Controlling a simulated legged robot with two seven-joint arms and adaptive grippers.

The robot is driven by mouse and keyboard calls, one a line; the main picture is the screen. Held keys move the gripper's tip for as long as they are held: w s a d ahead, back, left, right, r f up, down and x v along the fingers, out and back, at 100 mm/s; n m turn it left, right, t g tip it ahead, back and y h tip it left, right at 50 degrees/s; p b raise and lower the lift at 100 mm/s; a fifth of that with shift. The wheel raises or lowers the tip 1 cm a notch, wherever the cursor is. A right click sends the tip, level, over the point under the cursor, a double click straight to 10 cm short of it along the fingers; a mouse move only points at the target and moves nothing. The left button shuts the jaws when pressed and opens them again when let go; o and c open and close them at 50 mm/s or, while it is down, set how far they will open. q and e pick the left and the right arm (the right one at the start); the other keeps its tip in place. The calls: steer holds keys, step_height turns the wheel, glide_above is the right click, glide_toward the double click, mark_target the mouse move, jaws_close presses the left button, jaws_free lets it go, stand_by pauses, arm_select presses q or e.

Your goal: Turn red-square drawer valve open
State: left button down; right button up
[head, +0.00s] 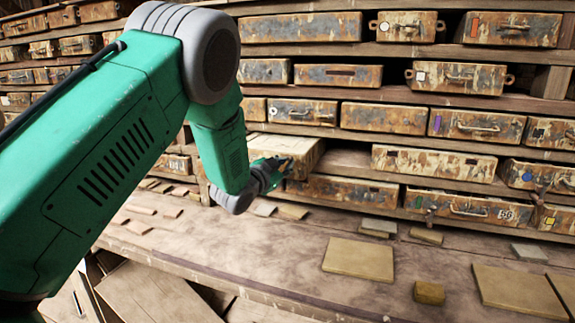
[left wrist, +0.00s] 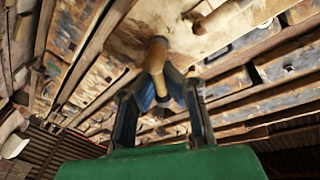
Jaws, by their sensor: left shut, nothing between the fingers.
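My left gripper (head: 273,172) is shut and empty, at the front of a pale drawer (head: 300,150) that sticks out from the rack. In the left wrist view, the blue-grey fingers of my left gripper (left wrist: 158,98) meet close to a tan, rounded handle-like part (left wrist: 157,56) below a worn pale drawer face. I cannot tell whether they touch it, or whether it is a valve. A reddish upright mark (head: 474,28) shows on a drawer (head: 512,30) at the top right. No red square shows clearly on the drawer by my gripper. My right gripper is not in view.
Rusty drawers fill several wooden shelves. A wooden bench (head: 230,250) runs below, with a large tan tile (head: 358,260), another large tile (head: 518,290) and a small block (head: 429,292). Smaller tiles lie along its back. The bench's middle left is mostly clear.

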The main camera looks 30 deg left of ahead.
arm_select(q)
steer(key=shift+n, duration=0.3)
steer(key=shift+a+r+n+t+b, duration=0.1)
steer(key=shift+a+n+t+b, duration=0.1)
steer(key=shift+n+b, duration=0.35)
steer(key=shift+a+r+n+t+b, duration=0.1)
steer(key=shift+a+n+t+b, duration=0.15)
steer(key=shift+n, duration=0.4)
steer(key=shift+s+a+r+n+t+y+b, duration=0.15)
steer(key=shift+n+b, duration=0.35)
steer(key=shift+n, duration=0.45)
steer(key=shift+a+f+n+t+y+b, duration=0.15)
steer(key=shift+n+b, duration=0.35)
steer(key=shift+n, duration=0.45)
steer(key=shift+r, duration=0.1)
steer(key=c, duration=1.8)
jaws_free()
steer(key=shift+o, duration=0.8)
steer(key=shift+s+r, duration=0.1)
steer(key=shift+s, duration=0.05)
